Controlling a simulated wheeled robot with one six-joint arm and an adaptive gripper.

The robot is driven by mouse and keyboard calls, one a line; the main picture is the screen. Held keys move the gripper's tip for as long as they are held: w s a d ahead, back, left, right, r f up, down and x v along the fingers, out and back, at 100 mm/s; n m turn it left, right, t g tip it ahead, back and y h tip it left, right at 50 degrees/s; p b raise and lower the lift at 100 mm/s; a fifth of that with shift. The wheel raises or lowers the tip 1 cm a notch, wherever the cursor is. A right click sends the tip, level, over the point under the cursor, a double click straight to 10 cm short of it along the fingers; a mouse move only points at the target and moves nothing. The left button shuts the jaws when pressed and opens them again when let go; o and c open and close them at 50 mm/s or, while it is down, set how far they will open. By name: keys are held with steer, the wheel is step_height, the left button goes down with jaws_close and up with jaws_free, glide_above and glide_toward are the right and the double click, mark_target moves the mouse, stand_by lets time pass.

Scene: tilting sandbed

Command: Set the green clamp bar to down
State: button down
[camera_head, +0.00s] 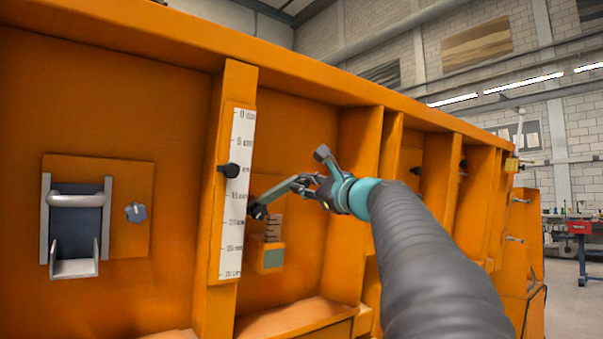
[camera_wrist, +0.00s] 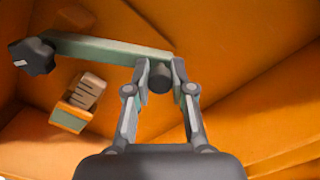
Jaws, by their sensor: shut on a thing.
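The green clamp bar (camera_head: 281,194) is mounted in a bay of the orange frame, just right of the scale. It slants from a black knob (camera_head: 258,211) at its lower left up to my gripper at its upper right. In the wrist view the bar (camera_wrist: 105,50) runs from the knob (camera_wrist: 32,56) at left to a dark rounded end (camera_wrist: 160,78). My gripper (camera_head: 306,184) is shut on this end of the bar, with a finger on each side of it in the wrist view (camera_wrist: 162,76). The fingers partly hide that end.
Below the bar is a ribbed post (camera_head: 272,227) on an orange block with a green face (camera_head: 270,258). A white ruled scale (camera_head: 234,200) with a black pointer stands left of it. Orange uprights (camera_head: 366,150) flank the bay. A grey bracket (camera_head: 76,225) is at far left.

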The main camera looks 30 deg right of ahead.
step_height(320, 180, down, 6)
steer(key=w+d+m, duration=0.1)
steer(key=m, duration=0.5)
steer(key=shift+w+d, duration=0.15)
steer(key=shift+d, duration=0.05)
steer(key=c, duration=1.2)
jaws_free()
steer(key=shift+c, duration=0.2)
steer(key=v, duration=1.2)
steer(key=shift+a+f, duration=0.1)
steer(key=shift+f, duration=0.05)
